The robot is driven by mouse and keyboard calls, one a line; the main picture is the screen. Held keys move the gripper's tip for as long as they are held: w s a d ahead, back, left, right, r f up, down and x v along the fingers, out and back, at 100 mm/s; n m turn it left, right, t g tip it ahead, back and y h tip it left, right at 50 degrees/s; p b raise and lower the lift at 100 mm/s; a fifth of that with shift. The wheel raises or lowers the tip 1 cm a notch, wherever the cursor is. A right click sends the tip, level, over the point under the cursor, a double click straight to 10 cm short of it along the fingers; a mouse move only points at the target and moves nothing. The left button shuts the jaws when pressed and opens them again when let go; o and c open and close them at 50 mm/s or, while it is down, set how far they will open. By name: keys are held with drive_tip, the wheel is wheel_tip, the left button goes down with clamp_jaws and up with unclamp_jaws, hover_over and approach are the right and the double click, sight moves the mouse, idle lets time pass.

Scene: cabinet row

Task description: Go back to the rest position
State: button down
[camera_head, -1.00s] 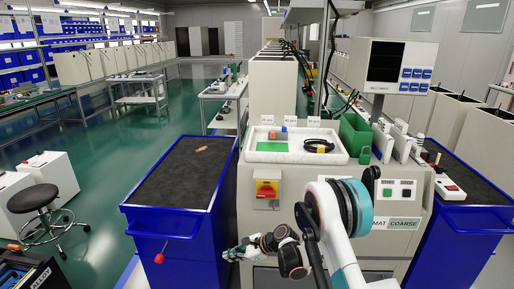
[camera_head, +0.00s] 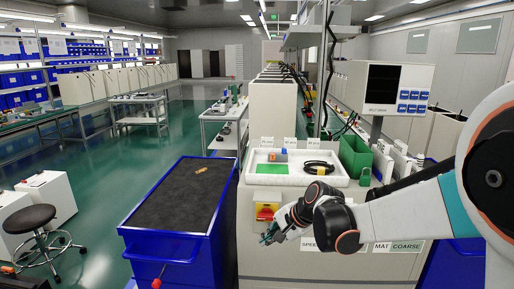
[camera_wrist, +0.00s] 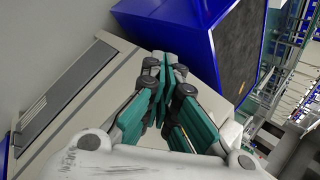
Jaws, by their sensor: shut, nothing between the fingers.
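My gripper (camera_head: 268,236) is in front of the light grey cabinet (camera_head: 262,262), just below the red and yellow switch (camera_head: 266,210) as seen in the head view. My arm reaches in from the right edge of that view. In the wrist view the teal fingers of my gripper (camera_wrist: 172,85) are closed together, with nothing held between them. The cabinet's front and a vent panel (camera_wrist: 80,95) show around and to the left of the fingers.
A blue cart (camera_head: 165,250) with a dark top stands left of the cabinet; a small orange item (camera_head: 201,170) lies on it. A white tray (camera_head: 345,181) with a black cable coil and a green bin (camera_head: 355,156) sit on the cabinet. A stool (camera_head: 32,220) stands far left on open floor.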

drive_tip(key=s+d+r+n+t+h, duration=0.1)
drive_tip(key=s+d+r+n+h, duration=0.1)
drive_tip(key=s+d+r, duration=0.4)
drive_tip(key=s+d+r+n+h, duration=0.1)
drive_tip(key=s+d+r+n, duration=0.15)
drive_tip(key=s, duration=0.65)
drive_tip(key=s+d+f+n+t+h, duration=0.1)
drive_tip(key=s+d+n+h, duration=0.2)
drive_tip(key=s, duration=1)
drive_tip(key=d+n, duration=0.2)
drive_tip(key=d, duration=0.2)
drive_tip(key=shift+d+f+t, duration=0.25)
drive_tip(key=shift+d+t, duration=0.05)
drive_tip(key=shift+d, duration=0.1)
